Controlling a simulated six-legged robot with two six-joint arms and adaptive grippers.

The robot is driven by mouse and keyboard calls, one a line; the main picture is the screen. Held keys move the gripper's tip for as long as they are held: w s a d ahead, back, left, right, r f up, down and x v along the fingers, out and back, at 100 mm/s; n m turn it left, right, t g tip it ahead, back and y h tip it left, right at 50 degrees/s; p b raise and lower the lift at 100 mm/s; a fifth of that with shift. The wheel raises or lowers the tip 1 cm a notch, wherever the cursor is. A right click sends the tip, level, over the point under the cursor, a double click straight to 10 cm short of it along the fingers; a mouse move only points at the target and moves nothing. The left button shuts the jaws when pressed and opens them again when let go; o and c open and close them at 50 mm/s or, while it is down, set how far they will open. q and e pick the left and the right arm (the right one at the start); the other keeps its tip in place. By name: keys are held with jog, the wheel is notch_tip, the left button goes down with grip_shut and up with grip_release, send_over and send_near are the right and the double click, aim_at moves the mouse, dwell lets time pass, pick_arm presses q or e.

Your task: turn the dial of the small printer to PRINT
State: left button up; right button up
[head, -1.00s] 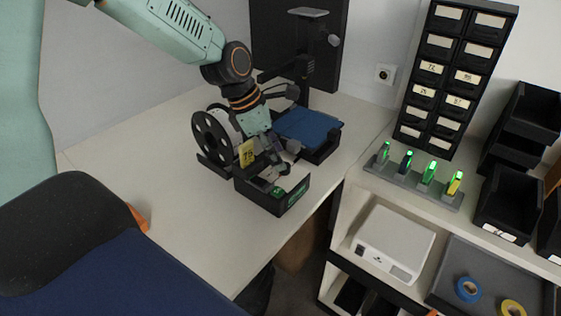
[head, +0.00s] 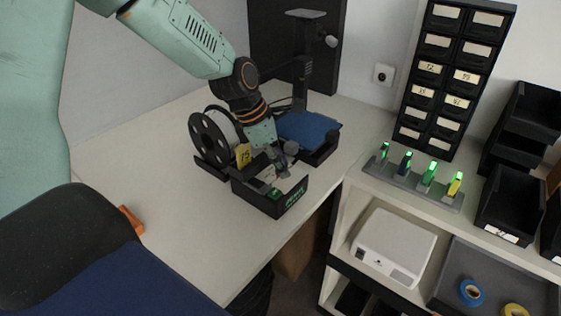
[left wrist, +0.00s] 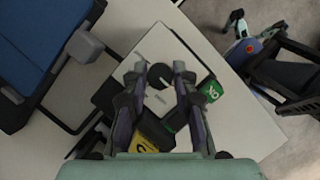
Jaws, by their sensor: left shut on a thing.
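The small printer (head: 306,132) stands on the white table in the head view, with a blue bed, a dark column and a filament spool (head: 214,135) at its left. In front is a black box (head: 262,200) with a green label and a yellow tag (head: 243,155). My left gripper (head: 284,174) points down over this box. In the left wrist view its fingers (left wrist: 161,78) are on either side of a dark round dial (left wrist: 158,74), shut on it. Dial markings are too small to read. My right gripper is in neither view.
A dark chair (head: 60,240) with blue covers the near left. An orange object (head: 131,220) lies at the table's left edge. Right are a drawer tower (head: 452,80), a rack of lit sticks (head: 415,182) and a white device (head: 395,245) on a shelf. The table's front middle is clear.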

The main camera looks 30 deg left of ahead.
pick_arm(q)
jog(key=shift+a, duration=0.1)
grip_shut()
